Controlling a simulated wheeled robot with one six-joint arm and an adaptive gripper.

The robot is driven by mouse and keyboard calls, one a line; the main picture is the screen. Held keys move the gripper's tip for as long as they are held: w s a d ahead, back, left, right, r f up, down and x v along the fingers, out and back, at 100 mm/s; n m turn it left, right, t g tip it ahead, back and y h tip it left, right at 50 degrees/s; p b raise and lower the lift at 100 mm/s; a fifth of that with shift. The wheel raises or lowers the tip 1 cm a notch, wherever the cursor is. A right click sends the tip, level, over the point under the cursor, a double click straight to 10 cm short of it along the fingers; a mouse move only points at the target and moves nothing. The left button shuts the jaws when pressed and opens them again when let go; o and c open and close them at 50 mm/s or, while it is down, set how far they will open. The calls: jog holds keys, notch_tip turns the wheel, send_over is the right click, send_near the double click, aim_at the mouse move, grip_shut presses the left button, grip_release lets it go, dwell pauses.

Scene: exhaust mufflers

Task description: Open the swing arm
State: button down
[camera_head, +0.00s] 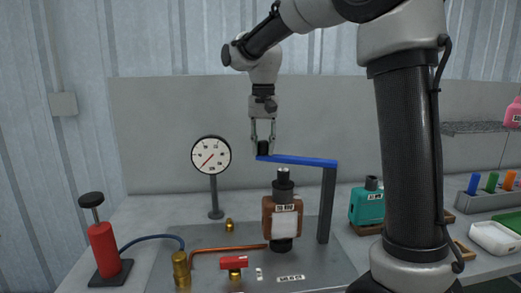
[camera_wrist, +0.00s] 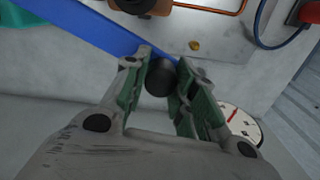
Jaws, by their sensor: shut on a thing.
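The blue swing arm (camera_head: 300,160) runs from the top of a dark post (camera_head: 327,205) leftward to a black knob (camera_head: 263,148) at its free end. In the head view the arm lies above and behind the brown muffler (camera_head: 282,217). My gripper (camera_head: 263,147) points down and is shut on the black knob. In the wrist view the knob (camera_wrist: 160,77) sits between the green-padded fingers (camera_wrist: 162,80), and the blue arm (camera_wrist: 85,25) runs off to the upper left. The fingers partly hide the knob.
A pressure gauge (camera_head: 211,156) on a stand is left of my gripper. A red hand pump (camera_head: 103,250) stands at the left, with a copper pipe (camera_head: 225,249) and red-handled valve (camera_head: 234,263) in front. A teal muffler (camera_head: 367,204) and trays (camera_head: 495,238) are at the right.

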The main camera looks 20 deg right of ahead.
jog(key=w+d+m, duration=0.3)
jog(key=d+m, duration=0.3)
jog(key=d, duration=0.3)
jog(key=w+d+m, duration=0.4)
jog(key=d+m, duration=0.2)
jog(key=d, duration=0.3)
jog(key=shift+w+d, duration=0.15)
jog(key=shift+w, duration=0.15)
jog(key=c, duration=1.1)
grip_release()
jog(key=shift+c, duration=0.2)
notch_tip(320, 180, up, 12)
